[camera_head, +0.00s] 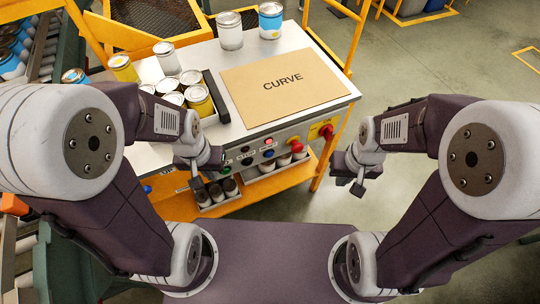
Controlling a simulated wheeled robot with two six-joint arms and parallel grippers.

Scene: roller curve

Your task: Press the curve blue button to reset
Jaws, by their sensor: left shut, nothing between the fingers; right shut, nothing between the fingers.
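A small blue button (268,153) sits on the grey control panel (284,137) along the front of the workbench. A red button (269,141) is just above it. A black button (246,161) and a green one are to its left, and a red mushroom button (296,146) is to its right. My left gripper (201,186) is shut and empty, left of the blue button and apart from it. My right gripper (358,187) is shut and empty, to the right of the panel over the floor.
A red switch on yellow (326,130) is at the panel's right end. Several cans crowd the bench's left side by a black-edged tray (216,97). An orange shelf (180,208) with dark containers lies below. Yellow posts flank the bench.

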